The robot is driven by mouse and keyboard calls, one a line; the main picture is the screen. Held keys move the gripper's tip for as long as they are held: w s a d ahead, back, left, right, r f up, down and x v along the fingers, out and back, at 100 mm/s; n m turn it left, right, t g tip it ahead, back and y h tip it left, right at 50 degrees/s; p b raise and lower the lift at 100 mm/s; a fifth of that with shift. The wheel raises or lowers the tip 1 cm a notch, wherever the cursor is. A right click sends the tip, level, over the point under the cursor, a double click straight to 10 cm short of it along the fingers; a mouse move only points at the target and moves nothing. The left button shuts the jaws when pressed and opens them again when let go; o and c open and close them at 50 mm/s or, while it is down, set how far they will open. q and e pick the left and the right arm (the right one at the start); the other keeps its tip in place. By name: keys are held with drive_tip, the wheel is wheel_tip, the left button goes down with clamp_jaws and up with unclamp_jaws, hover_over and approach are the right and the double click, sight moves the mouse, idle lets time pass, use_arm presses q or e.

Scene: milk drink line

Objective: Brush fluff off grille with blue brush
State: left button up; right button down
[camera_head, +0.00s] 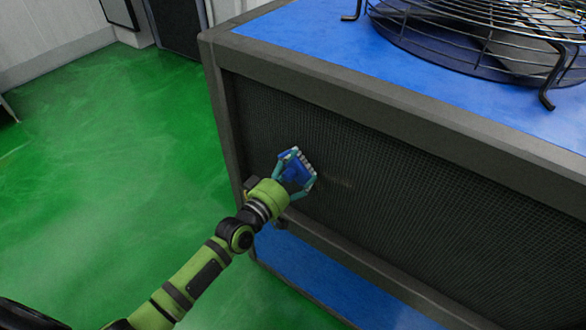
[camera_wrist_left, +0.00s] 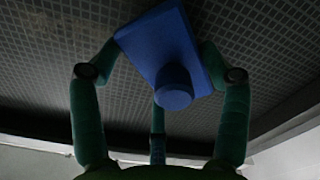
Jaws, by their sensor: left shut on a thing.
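A blue brush (camera_head: 296,168) with pale bristles is held by my left gripper (camera_head: 294,176) in front of the dark mesh grille (camera_head: 440,205). The bristle side faces the grille, near its left part; whether it touches cannot be told. In the left wrist view, the brush's blue back and round knob (camera_wrist_left: 174,85) sit between the green fingers of my left gripper (camera_wrist_left: 158,75), with the grille (camera_wrist_left: 255,40) behind. A faint brownish streak, possibly fluff (camera_head: 338,183), shows on the grille just right of the brush. My right gripper is not in view.
The grille is set in a grey-framed unit with a blue top (camera_head: 300,30) and a blue lower panel (camera_head: 320,275). A round wire fan guard (camera_head: 480,35) stands on top. The green floor (camera_head: 110,160) to the left is clear.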

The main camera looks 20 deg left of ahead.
use_arm(q)
drive_tip(key=shift+s+d+p, duration=0.35)
drive_tip(key=shift+d+p, duration=0.1)
drive_tip(key=shift+d, duration=0.45)
drive_tip(key=shift+s+d+p, duration=0.3)
drive_tip(key=shift+d+p, duration=0.1)
drive_tip(key=shift+d, duration=0.5)
drive_tip(key=shift+s+d+r+p, duration=0.1)
drive_tip(key=shift+s+d+p, duration=0.15)
drive_tip(key=shift+d, duration=0.45)
drive_tip(key=shift+s+d+f+p, duration=0.1)
drive_tip(key=shift+s+d+p, duration=0.2)
drive_tip(key=shift+d, duration=0.35)
drive_tip(key=shift+s+d+r+p, duration=0.1)
drive_tip(key=shift+s+d+p, duration=0.15)
drive_tip(key=shift+d, duration=0.45)
drive_tip(key=shift+s+d+p, duration=0.25)
drive_tip(key=shift+s+d, duration=0.1)
drive_tip(key=shift+d, duration=0.65)
drive_tip(key=shift+s+d+p, duration=0.2)
drive_tip(key=shift+s+d, duration=0.1)
drive_tip(key=shift+d, duration=0.65)
drive_tip(key=shift+s+d+p, duration=0.25)
drive_tip(key=shift+s+d, duration=0.1)
drive_tip(key=shift+d, duration=0.65)
drive_tip(key=shift+s+d, duration=0.35)
drive_tip(key=shift+d, duration=0.55)
